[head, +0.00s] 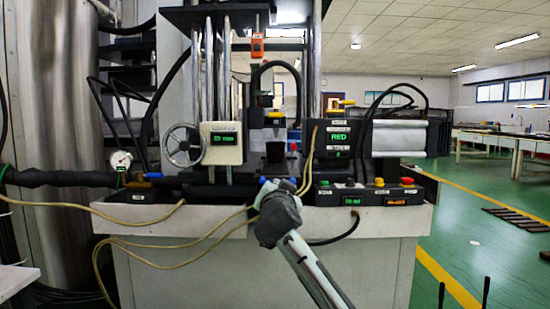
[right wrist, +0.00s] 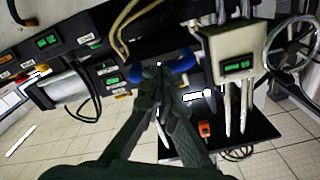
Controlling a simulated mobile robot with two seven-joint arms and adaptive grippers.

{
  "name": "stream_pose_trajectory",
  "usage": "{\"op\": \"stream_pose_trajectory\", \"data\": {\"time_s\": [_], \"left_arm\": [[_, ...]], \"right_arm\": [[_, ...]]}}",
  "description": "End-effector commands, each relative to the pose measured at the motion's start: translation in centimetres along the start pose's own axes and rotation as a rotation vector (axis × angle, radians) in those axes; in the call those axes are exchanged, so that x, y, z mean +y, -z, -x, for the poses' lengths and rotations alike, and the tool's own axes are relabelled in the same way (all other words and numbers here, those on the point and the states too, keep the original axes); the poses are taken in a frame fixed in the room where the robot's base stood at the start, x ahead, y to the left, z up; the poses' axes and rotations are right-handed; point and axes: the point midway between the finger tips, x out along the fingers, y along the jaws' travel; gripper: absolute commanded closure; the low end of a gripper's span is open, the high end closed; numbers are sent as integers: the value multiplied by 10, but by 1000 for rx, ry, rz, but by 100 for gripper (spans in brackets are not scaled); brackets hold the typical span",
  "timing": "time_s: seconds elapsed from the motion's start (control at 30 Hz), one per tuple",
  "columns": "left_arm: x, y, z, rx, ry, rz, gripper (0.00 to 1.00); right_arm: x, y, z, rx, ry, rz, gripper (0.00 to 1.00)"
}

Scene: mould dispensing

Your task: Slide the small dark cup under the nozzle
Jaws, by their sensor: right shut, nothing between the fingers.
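The small dark cup (head: 275,152) stands upright on the machine's dark deck in the head view. The nozzle (head: 275,118), a dark fitting with a yellow part, is above it, with a gap between them. In this view the cup looks roughly in line below the nozzle, but I cannot tell the depth. My right gripper (head: 276,187) is shut and empty, in front of and below the cup, apart from it in the picture. Its closed fingers also show in the right wrist view (right wrist: 160,88), where I cannot make out the cup. My left gripper is not in view.
A grey-white box with a green display (head: 221,143) and a handwheel (head: 182,145) stand left of the cup. Beige cables (head: 160,222) hang along the bench's front edge (head: 385,222). A button panel (head: 367,194) sits at right.

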Motion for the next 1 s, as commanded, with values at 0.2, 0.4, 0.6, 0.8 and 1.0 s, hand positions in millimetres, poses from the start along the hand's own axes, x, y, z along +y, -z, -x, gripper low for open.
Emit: {"op": "stream_pose_trajectory", "data": {"time_s": [0.2,0.4,0.6,0.8,1.0], "left_arm": [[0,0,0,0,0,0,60],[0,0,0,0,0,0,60],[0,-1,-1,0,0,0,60],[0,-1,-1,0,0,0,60],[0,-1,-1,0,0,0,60]], "right_arm": [[0,0,-2,-1,0,0,100],[0,-1,-5,-1,0,0,100],[-1,-1,-7,-1,1,0,100],[-1,0,-10,0,1,0,100],[0,0,-12,-1,0,0,100]]}}
